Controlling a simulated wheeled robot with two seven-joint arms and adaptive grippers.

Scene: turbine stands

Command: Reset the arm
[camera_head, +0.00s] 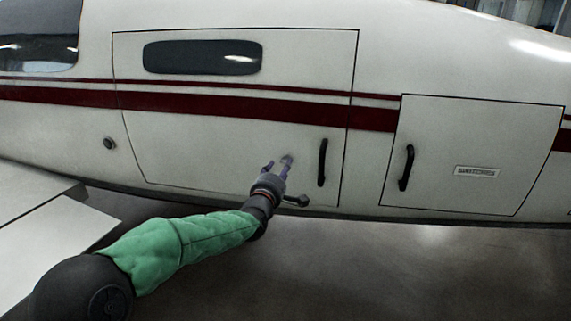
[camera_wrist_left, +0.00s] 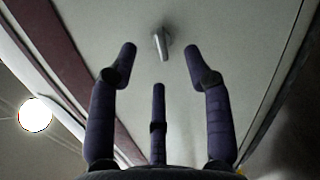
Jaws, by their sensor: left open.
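My left arm, in a green sleeve, reaches in from the left in the head view. Its gripper (camera_head: 278,167) is in front of the lower right part of the large aircraft door (camera_head: 220,135), left of a black vertical handle (camera_head: 322,162). In the left wrist view the three dark fingers of my left gripper (camera_wrist_left: 158,65) are spread apart with nothing held between them. A small grey latch (camera_wrist_left: 162,43) on the pale panel shows beyond the fingertips, between the two upper ones. I cannot tell how far the fingers are from it. My right gripper is not in view.
A smaller hatch (camera_head: 470,150) with its own black handle (camera_head: 406,168) is to the right. A wing (camera_head: 45,235) lies at the lower left, near my arm. The grey floor (camera_head: 400,275) at the lower right is clear.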

